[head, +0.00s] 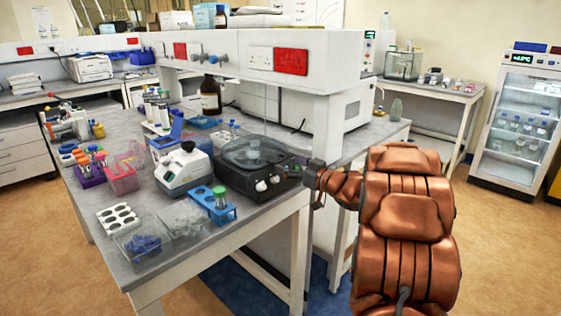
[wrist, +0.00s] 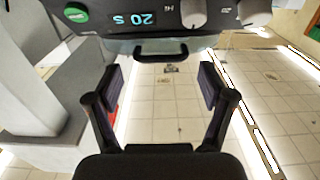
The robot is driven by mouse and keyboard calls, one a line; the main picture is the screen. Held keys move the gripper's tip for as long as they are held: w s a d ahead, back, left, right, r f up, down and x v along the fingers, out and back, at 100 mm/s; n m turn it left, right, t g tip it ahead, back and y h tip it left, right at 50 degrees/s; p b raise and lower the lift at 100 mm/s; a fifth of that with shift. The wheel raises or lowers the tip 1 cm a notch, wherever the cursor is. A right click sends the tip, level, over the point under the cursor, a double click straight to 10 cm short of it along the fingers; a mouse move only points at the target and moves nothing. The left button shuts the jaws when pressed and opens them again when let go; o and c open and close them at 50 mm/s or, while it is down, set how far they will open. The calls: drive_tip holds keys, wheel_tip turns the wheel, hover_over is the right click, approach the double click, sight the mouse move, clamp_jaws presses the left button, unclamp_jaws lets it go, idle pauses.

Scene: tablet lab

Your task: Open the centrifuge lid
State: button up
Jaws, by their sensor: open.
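The centrifuge (head: 238,181) is a black box with light knobs on its front, near the right edge of the bench. Its round see-through lid (head: 254,151) shows on top and looks down, though its edge is hard to make out. In the wrist view the centrifuge's dark panel (wrist: 130,20) shows upside down, with a display, knobs and a green button. A black loop handle (wrist: 147,50) sticks out from its edge. My gripper (wrist: 158,88) is open and empty, its fingers either side of the handle's line and apart from it. In the head view my gripper (head: 317,180) is right of the centrifuge.
A white device (head: 184,170) stands left of the centrifuge. A blue rack (head: 213,206) with a green-capped tube is in front of it. A brown bottle (head: 210,98) stands behind, below the white shelf (head: 222,64). The floor right of the bench is open.

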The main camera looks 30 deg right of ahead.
sight(280, 160)
drive_tip(key=shift+x, duration=2.15)
